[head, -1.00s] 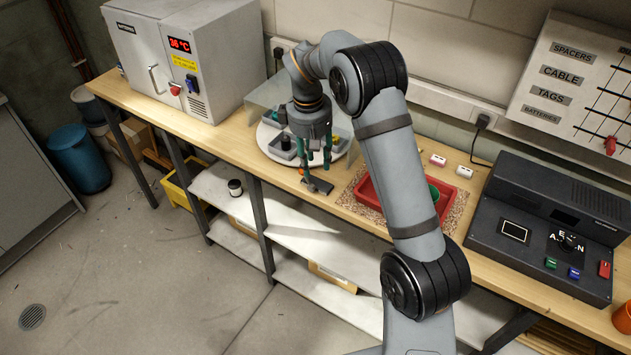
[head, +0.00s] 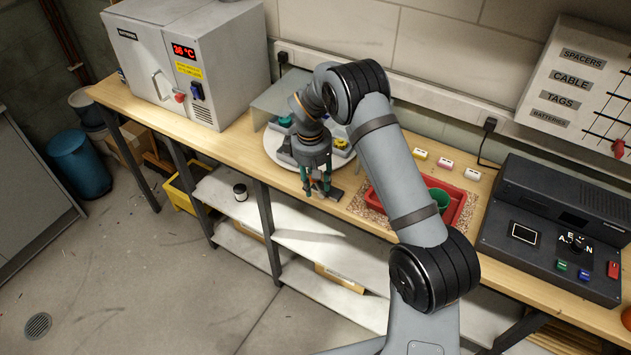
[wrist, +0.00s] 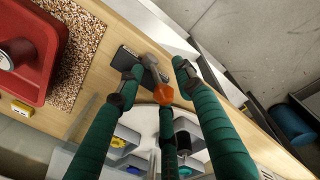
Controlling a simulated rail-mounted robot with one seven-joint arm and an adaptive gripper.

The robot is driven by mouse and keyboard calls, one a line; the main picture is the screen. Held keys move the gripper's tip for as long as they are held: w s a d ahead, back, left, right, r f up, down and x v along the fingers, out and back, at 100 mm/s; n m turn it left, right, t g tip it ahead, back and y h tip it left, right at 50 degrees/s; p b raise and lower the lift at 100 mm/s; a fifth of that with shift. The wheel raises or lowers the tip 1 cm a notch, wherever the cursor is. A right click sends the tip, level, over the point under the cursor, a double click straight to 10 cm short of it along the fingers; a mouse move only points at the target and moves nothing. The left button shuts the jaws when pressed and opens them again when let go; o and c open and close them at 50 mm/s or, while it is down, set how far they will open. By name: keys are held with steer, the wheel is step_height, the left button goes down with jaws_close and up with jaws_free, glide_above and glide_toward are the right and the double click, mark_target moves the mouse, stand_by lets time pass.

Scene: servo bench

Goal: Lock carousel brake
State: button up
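The carousel (head: 277,152) is a round white turntable bearing grey bins, on the bench in the head view. Its brake is a dark block (head: 336,194) at the front, also in the wrist view (wrist: 126,60). A grey lever with an orange knob (wrist: 163,94) extends from the block. My gripper (head: 319,192) points down at the brake, low over the bench. In the wrist view its green fingers (wrist: 158,84) are spread on different sides of the lever and knob. The fingers look open. I cannot tell whether any finger touches the knob.
A red tray (head: 457,208) on a speckled mat (head: 360,207) lies right of the brake. A grey oven (head: 200,60) stands left of the carousel and a dark console (head: 540,215) far right. The bench's front edge is close to the brake.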

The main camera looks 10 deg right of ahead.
steer(key=shift+c, duration=1.2)
jaws_close()
steer(key=shift+s+f, duration=0.1)
